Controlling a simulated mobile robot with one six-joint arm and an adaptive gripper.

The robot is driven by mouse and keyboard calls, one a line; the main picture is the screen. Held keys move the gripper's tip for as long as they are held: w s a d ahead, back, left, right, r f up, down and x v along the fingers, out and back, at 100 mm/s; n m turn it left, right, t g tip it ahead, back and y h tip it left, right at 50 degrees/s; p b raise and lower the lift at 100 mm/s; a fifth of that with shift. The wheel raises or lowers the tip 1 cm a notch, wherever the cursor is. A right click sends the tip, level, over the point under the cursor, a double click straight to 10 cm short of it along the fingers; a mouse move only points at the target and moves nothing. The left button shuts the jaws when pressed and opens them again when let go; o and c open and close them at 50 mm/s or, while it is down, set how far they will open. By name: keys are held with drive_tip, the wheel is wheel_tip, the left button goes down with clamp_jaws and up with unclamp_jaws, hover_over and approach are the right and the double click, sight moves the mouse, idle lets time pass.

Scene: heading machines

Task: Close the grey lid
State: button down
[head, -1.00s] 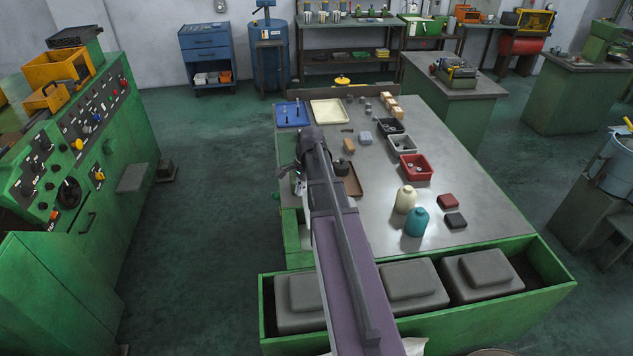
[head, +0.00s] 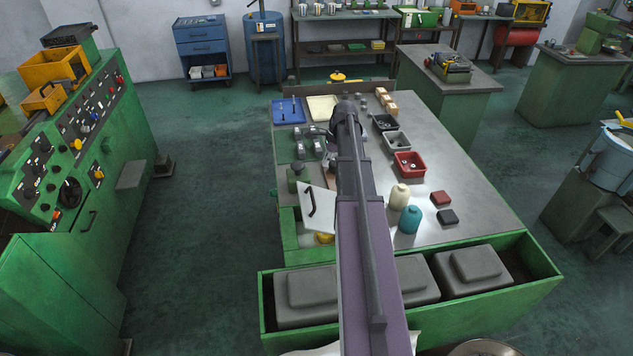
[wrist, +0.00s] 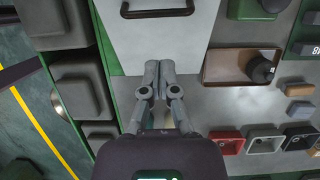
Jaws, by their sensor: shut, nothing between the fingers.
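The grey lid (head: 318,207) is a pale flat panel with a dark bar handle, at the table's near left corner in the head view. It looks tilted up, with something yellow showing below it. In the wrist view the lid (wrist: 150,42) fills the top middle, with its handle (wrist: 157,11) at the top edge. My gripper (wrist: 160,65) is shut and empty, its fingertips overlapping the lid's lower edge in that view. I cannot tell whether they touch it. In the head view my arm hides the gripper and the lid's right side.
A brown tray (wrist: 218,80) holding a dark round item lies right of the lid in the wrist view. A cream bottle (head: 399,197) and a teal bottle (head: 410,220) stand right of my arm. A green trough (head: 530,304) with grey blocks runs along the table's front.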

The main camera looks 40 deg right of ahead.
sight(312, 195)
drive_tip(key=shift+f, duration=0.15)
drive_tip(key=b+x, duration=1.3)
drive_tip(key=shift+a+f, duration=0.15)
drive_tip(key=shift+f, duration=0.15)
idle(0.3)
drive_tip(key=shift+a, duration=0.1)
idle(0.4)
drive_tip(key=shift+w+f, duration=0.1)
